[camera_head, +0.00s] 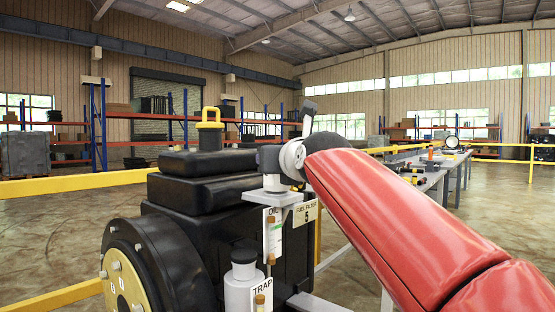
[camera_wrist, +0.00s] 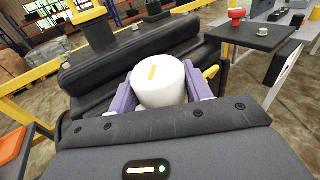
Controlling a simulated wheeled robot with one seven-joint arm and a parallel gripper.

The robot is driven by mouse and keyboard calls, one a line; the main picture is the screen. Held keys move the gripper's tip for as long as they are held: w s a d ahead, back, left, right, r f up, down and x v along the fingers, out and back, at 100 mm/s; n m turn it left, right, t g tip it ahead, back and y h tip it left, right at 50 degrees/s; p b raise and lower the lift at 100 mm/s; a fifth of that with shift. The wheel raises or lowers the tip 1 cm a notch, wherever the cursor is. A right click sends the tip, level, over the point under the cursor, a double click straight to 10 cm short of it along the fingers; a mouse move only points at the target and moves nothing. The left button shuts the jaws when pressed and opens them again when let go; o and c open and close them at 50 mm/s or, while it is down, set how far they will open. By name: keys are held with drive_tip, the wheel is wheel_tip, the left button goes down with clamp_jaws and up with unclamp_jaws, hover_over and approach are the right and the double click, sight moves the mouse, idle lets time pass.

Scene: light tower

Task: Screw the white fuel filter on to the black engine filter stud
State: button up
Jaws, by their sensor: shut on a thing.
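The white fuel filter (camera_wrist: 160,72), a round white cylinder with a yellow mark on its end, sits between the purple fingers of my gripper (camera_wrist: 159,88) in the wrist view. My gripper is shut on its sides. In the head view my gripper (camera_head: 271,158) is at the right side of the black engine (camera_head: 215,205), above a grey bracket (camera_head: 277,198). A small white part (camera_head: 272,182) shows under my gripper, just over the bracket; I cannot tell whether it touches. The black filter stud cannot be made out.
A white canister (camera_head: 243,288) with a black cap and a TRAP tag stands low in front of the engine. A "FUEL FILTER 5" plate (camera_head: 306,213) hangs beside the bracket. Yellow rails (camera_head: 75,185) run behind. A long workbench (camera_head: 430,180) with tools stands at right.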

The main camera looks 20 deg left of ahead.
drive_tip(key=shift+a+f, duration=0.1)
drive_tip(key=shift+f, duration=0.25)
drive_tip(key=o, duration=1.2)
drive_tip(key=shift+r, duration=0.15)
drive_tip(key=shift+o, duration=0.2)
drive_tip(key=shift+s, duration=0.15)
drive_tip(key=shift+s, duration=0.2)
drive_tip(key=shift+b+v, duration=1.65)
drive_tip(key=shift+b, duration=0.35)
drive_tip(key=shift+b+v, duration=2)
drive_tip(key=shift+b, duration=0.3)
drive_tip(key=shift+w+d, duration=0.2)
drive_tip(key=shift+c, duration=0.3)
